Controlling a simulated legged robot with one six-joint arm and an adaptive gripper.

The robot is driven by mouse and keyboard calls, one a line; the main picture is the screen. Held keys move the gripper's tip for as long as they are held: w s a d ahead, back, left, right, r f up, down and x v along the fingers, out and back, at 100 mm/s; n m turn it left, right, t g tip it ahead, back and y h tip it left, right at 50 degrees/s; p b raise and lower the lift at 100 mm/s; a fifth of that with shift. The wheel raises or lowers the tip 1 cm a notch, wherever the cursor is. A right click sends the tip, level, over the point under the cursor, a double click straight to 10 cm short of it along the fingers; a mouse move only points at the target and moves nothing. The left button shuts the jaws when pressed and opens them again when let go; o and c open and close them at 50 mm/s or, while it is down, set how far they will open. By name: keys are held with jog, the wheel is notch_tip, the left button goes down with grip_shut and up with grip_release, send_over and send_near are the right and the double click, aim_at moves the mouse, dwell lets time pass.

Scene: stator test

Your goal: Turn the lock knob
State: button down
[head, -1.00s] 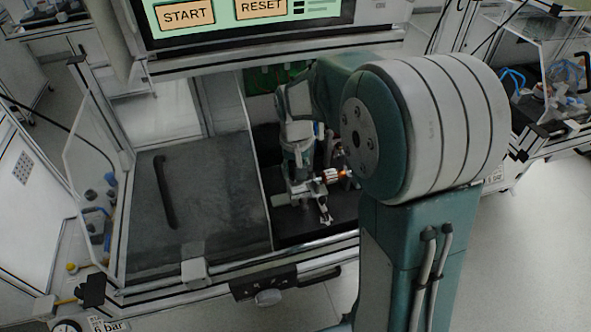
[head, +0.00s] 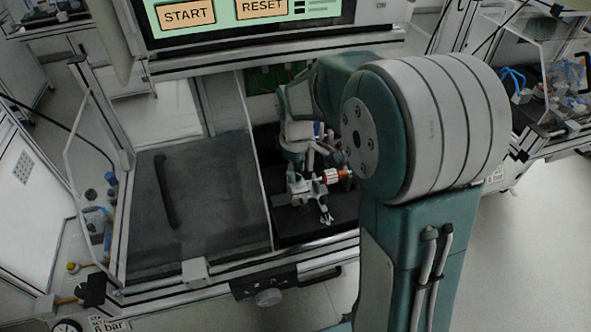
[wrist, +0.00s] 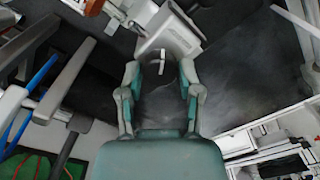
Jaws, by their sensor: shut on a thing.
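In the wrist view, the lock knob (wrist: 162,70) appears as a dark piece with a short white mark, between the fingers of my gripper (wrist: 161,78). My gripper is shut on it, one finger on each side. A pale grey block (wrist: 168,36) stands just beyond the fingertips. In the head view, my gripper (head: 318,158) is low inside the station, above a light clamp-like fixture (head: 299,185). The knob cannot be made out in the head view.
An orange and white striped cylinder (head: 330,176) lies at the fixture, close to my gripper. A dark flat plate (head: 205,190) lies to the left. The START/RESET screen (head: 225,15) hangs above. In the wrist view, blue tubes (wrist: 30,100) and rails lie at the left.

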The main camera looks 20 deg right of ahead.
aim_at(296, 172)
jog(key=shift+n, duration=1)
jog(key=shift+c, duration=1.3)
grip_release()
notch_tip(296, 172, up, 12)
